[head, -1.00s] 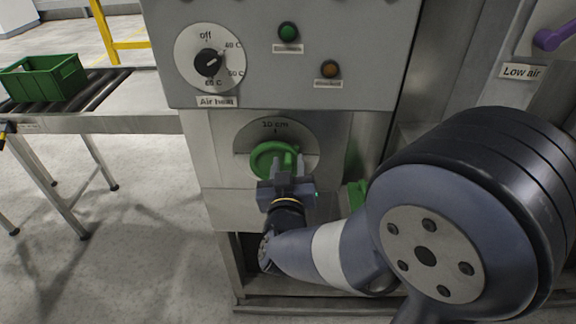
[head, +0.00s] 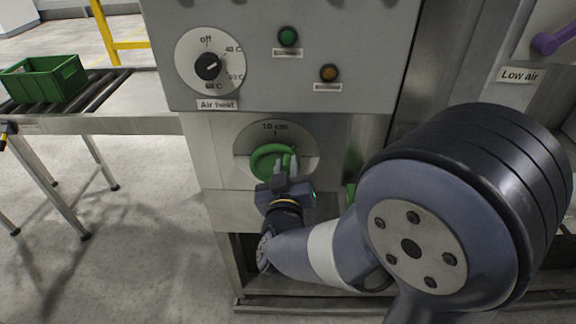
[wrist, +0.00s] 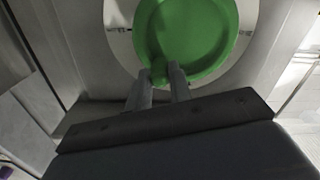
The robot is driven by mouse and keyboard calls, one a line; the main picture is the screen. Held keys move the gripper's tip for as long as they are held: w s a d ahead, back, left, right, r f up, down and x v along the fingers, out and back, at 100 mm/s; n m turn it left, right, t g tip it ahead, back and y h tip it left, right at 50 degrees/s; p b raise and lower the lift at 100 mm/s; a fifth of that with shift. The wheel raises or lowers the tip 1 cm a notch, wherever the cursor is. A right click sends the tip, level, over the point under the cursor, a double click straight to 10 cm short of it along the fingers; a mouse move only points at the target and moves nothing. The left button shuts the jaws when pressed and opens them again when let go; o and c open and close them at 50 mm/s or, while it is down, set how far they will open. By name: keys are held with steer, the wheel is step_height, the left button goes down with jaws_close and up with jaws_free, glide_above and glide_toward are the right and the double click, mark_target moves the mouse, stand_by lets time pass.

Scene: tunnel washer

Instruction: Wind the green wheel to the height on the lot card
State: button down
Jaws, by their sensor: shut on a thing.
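The green wheel (head: 266,160) sits on a round pale dial plate on the lower front of the grey machine. The plate's label (head: 274,127) above the wheel seems to read 1.0 cm. My gripper (head: 286,165) is at the wheel's lower right in the head view, shut on a part of it. In the wrist view the wheel (wrist: 200,30) fills the top, and my fingers (wrist: 160,80) close around a small green grip on its near rim. The fingers hide part of the rim. I see no lot card in these views.
The Air heat knob (head: 208,66) and two lamps, green (head: 289,36) and amber (head: 329,73), are on the panel above. A purple handle (head: 546,43) labelled Low air is at right. A green crate (head: 44,80) stands on rollers at left.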

mark_target(273, 153)
steer(key=n+p, duration=0.1)
steer(key=n, duration=0.1)
steer(key=a+r+n+p, duration=0.1)
steer(key=n, duration=0.1)
steer(key=shift+a+r, duration=0.1)
steer(key=shift+a, duration=0.2)
steer(key=shift+a+n+p, duration=0.35)
steer(key=shift+n+p, duration=0.2)
steer(key=shift+n, duration=0.35)
steer(key=shift+a+n+p, duration=0.35)
steer(key=shift+n+p, duration=0.2)
steer(key=shift+n, duration=0.35)
steer(key=c, duration=1.3)
jaws_free()
steer(key=s+b, duration=0.1)
steer(key=s, duration=0.9)
steer(key=shift+s+a+b, duration=0.2)
steer(key=shift+s+b, duration=0.15)
steer(key=shift+w, duration=0.1)
